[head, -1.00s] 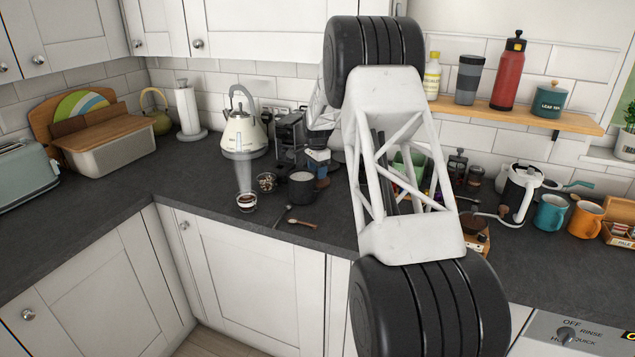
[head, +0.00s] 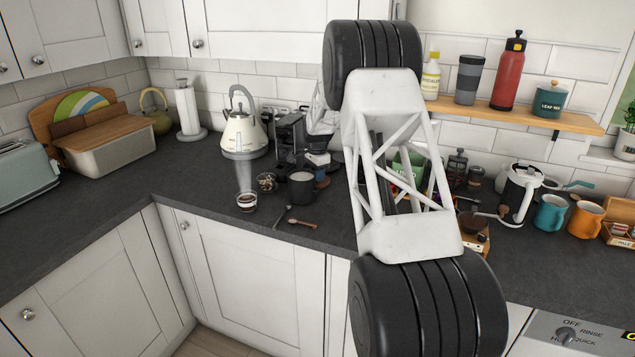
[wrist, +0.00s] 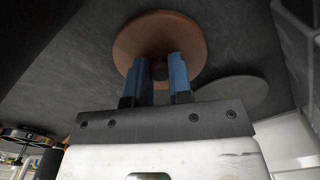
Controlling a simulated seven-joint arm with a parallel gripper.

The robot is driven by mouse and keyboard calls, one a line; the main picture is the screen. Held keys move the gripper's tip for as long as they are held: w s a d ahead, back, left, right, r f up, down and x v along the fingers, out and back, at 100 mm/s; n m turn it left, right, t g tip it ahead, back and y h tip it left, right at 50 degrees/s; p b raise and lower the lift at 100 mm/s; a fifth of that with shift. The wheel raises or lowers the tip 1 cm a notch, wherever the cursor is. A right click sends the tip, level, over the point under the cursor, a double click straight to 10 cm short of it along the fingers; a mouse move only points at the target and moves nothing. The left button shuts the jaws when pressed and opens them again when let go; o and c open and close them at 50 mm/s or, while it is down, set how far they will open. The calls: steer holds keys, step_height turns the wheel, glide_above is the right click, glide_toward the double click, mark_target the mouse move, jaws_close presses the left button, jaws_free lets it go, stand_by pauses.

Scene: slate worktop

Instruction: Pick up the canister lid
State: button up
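The canister lid (wrist: 133,42) is a round brown wooden disc with a small knob, at the top middle of the wrist view. My gripper (wrist: 161,60) has its two blue fingers close together, one on each side of the knob, with no clear gap to it. It appears shut on the knob. In the head view my gripper (head: 318,158) is small and partly behind my arm, low over the worktop beside the dark mug. The lid below it (head: 322,183) shows only as a small brown patch. I cannot tell whether the lid touches the worktop.
A grey disc (wrist: 235,91) lies right of the lid in the wrist view. The worktop's front left (head: 100,215) is clear.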

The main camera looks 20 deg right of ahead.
jaws_close()
step_height(320, 180, up, 10)
stand_by(0.6)
stand_by(0.6)
steer(key=s+a+r, duration=0.6)
steer(key=s+a, duration=0.2)
steer(key=a, duration=0.1)
steer(key=shift+s+a+r+m, duration=0.15)
steer(key=shift+s+r+m, duration=0.15)
steer(key=shift+m, duration=0.1)
